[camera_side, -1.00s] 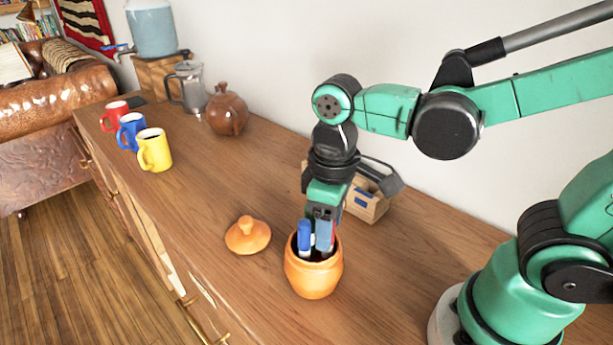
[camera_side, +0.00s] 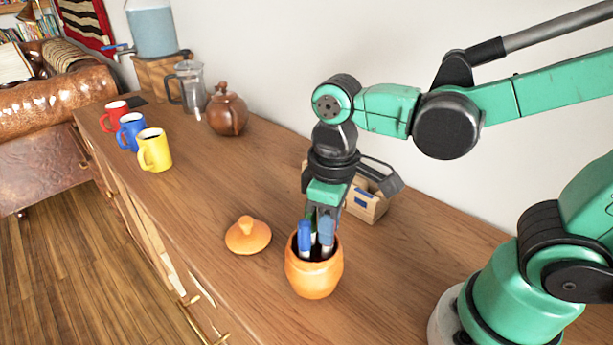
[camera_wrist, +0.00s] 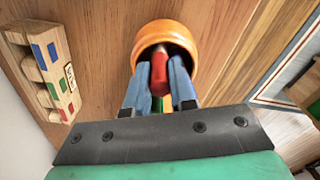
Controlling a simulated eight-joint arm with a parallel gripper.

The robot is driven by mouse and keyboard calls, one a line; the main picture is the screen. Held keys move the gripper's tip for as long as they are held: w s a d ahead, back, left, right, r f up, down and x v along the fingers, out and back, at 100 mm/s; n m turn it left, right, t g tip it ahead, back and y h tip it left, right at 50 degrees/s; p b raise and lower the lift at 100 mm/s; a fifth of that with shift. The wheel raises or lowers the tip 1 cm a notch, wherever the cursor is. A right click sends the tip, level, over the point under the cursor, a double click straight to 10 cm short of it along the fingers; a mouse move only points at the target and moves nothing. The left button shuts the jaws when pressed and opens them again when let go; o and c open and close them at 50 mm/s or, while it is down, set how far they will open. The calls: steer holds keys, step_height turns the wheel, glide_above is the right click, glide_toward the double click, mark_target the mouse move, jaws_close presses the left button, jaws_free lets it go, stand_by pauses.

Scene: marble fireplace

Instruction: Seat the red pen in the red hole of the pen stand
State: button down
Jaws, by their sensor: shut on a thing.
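The red pen (camera_wrist: 159,74) stands in the orange pot (camera_side: 314,281), which also shows in the wrist view (camera_wrist: 183,35). My gripper (camera_wrist: 160,68) points down at the pot mouth and is shut on the red pen between its two blue-grey fingers. In the side view, my gripper (camera_side: 319,236) hides the red pen. A blue pen (camera_side: 304,235) stands in the pot beside the fingers. A bit of green (camera_wrist: 157,104) shows between the fingers. The wooden pen stand (camera_wrist: 37,68) has blue, red and green marks; in the side view it (camera_side: 372,209) is partly behind my wrist.
The orange lid (camera_side: 248,236) lies left of the pot. Red (camera_side: 114,115), blue (camera_side: 131,130) and yellow mugs (camera_side: 155,150), a brown teapot (camera_side: 227,114) and a glass press (camera_side: 188,88) stand farther back. The wall is behind the stand. The wooden top between mugs and lid is clear.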

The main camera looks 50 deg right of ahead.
steer(key=shift+r, duration=0.1)
stand_by(0.7)
step_height(320, 180, up, 19)
steer(key=w+d+f, duration=0.5)
steer(key=w+d, duration=0.3)
steer(key=d, duration=0.1)
steer(key=w+d+f, duration=0.5)
steer(key=w+d, duration=0.3)
steer(key=w, duration=0.1)
step_height(320, 180, down, 9)
steer(key=d, duration=0.1)
steer(key=shift+r, duration=0.2)
steer(key=shift+s, duration=0.1)
